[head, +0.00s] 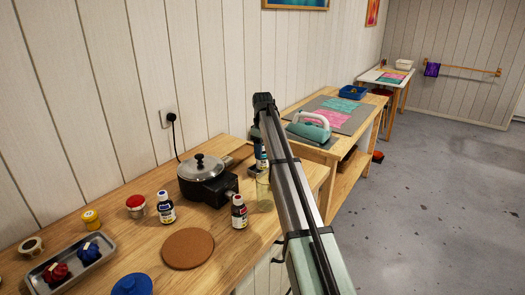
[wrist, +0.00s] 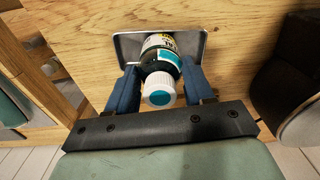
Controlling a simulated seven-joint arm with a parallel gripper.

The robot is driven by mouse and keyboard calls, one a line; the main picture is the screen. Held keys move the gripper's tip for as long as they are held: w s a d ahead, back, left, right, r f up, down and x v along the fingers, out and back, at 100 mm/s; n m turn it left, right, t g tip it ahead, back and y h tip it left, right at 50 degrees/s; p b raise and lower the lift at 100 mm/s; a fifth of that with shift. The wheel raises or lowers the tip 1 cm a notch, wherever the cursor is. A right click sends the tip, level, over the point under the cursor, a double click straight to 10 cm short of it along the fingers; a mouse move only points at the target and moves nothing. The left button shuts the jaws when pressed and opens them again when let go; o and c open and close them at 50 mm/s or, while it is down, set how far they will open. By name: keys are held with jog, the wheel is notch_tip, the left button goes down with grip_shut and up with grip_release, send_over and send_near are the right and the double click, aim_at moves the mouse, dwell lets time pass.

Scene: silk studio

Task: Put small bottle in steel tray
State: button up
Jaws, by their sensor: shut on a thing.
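In the wrist view my gripper (wrist: 160,73) has its blue fingers shut on the small bottle (wrist: 159,90), one on each side. The bottle has a white cap with a teal top and a white, yellow and teal label. A grey metal tray (wrist: 126,44) with a raised rim shows behind and beneath the bottle. I cannot tell whether the bottle touches it. In the head view part of a dark bottle with a blue label (head: 261,158) shows beside my arm, which hides most of my gripper.
The wooden table holds a pot (head: 203,168) on a black burner, two dark bottles (head: 166,212) (head: 239,214), a clear jar (head: 265,193) and a cork mat (head: 188,248).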

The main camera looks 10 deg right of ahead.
jog(key=o, duration=1.4)
jog(key=shift+f, duration=0.1)
jog(key=shift+o, duration=0.2)
notch_tip(320, 180, up, 12)
jog(key=shift+r, duration=0.15)
